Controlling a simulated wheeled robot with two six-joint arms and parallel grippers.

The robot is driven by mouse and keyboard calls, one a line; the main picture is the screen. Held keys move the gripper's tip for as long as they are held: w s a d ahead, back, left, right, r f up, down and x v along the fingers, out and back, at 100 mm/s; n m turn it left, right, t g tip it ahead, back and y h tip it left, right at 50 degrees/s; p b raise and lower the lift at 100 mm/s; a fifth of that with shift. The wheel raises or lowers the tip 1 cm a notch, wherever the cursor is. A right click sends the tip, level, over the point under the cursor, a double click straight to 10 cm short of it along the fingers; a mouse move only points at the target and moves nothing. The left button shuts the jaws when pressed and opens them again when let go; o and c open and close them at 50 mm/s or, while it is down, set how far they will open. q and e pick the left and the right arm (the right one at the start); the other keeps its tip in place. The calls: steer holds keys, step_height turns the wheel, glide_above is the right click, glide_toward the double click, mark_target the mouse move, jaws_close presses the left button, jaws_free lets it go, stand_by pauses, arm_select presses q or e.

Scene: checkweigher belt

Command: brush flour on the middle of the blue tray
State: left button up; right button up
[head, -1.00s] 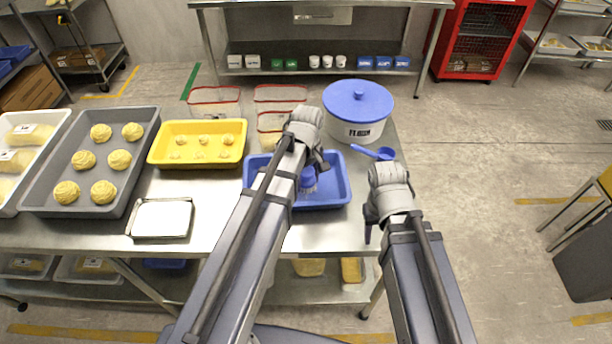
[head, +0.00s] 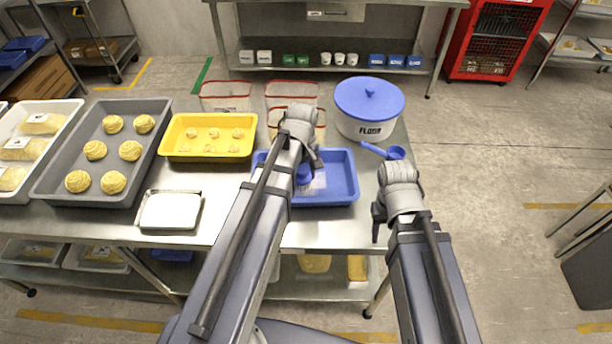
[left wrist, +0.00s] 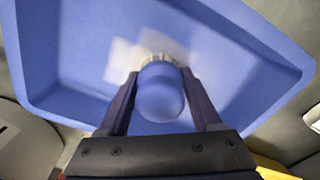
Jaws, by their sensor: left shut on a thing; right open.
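The blue tray (head: 340,180) lies near the right end of the steel table, partly hidden by my left arm. My left gripper (head: 304,170) is over the tray. In the left wrist view, my left gripper (left wrist: 160,100) is shut on a brush with a rounded blue handle (left wrist: 159,92). Its pale bristles (left wrist: 156,60) point at the tray floor (left wrist: 90,45), where a whitish flour patch (left wrist: 125,55) shows around them. Whether the bristles touch the floor is hard to tell. My right gripper (head: 380,220) is open and empty, right of the tray near the table's edge.
A white flour tub with a blue lid (head: 368,98) and a blue scoop (head: 392,152) are behind the tray. A yellow tray (head: 208,150), a small metal tray (head: 170,228) and a grey tray of dough (head: 45,190) stand left. Red-rimmed clear containers (head: 292,88) stand behind.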

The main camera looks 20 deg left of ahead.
arm_select(q)
steer(key=shift+s+a, duration=0.25)
steer(key=shift+a, duration=0.45)
steer(key=shift+s+a, duration=0.25)
steer(key=shift+a, duration=0.45)
steer(key=shift+f, duration=0.1)
arm_select(e)
steer(key=shift+f, duration=0.1)
arm_select(q)
steer(key=shift+d, duration=0.1)
steer(key=shift+w+d, duration=0.3)
steer(key=shift+d, duration=0.45)
steer(key=shift+w+d, duration=0.3)
steer(key=shift+d, duration=0.45)
